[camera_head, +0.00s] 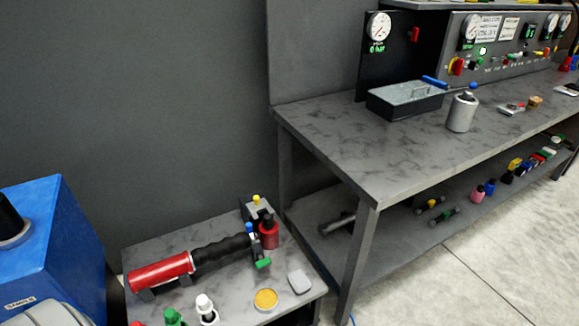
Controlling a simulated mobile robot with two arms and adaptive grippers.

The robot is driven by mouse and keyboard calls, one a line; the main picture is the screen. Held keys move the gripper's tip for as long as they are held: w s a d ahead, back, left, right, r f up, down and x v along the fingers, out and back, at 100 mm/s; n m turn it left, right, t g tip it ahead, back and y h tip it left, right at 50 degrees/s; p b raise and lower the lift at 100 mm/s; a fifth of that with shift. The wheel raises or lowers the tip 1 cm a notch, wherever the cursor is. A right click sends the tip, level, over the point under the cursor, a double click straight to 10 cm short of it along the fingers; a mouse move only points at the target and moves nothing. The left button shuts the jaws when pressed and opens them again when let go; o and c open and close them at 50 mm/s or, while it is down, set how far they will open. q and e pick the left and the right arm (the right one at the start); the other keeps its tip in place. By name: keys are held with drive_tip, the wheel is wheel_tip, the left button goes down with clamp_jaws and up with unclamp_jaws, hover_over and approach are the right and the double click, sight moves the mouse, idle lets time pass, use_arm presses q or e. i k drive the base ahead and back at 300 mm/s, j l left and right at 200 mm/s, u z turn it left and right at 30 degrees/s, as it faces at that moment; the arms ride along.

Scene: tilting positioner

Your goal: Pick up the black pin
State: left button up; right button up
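I cannot make out a thing that is clearly the black pin. A black cylinder (9,217) in a pale ring stands on the blue box (62,235), cut off by the left edge; I cannot tell whether it is the pin. On the low table (190,255), a red cylinder with a black ribbed part (160,272) lies on supports. Neither of my grippers shows in the head view.
The low table also holds a red bottle (268,233), a yellow-topped round tin (266,299) and a grey block (299,282). The long workbench (340,140) bears a black tray (404,103) and a metal canister (462,112). Floor (480,270) is clear at right.

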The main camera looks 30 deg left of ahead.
sight(268, 223)
drive_tip(key=u, duration=1.2)
drive_tip(key=i+l+u, duration=0.1)
drive_tip(key=u, duration=0.15)
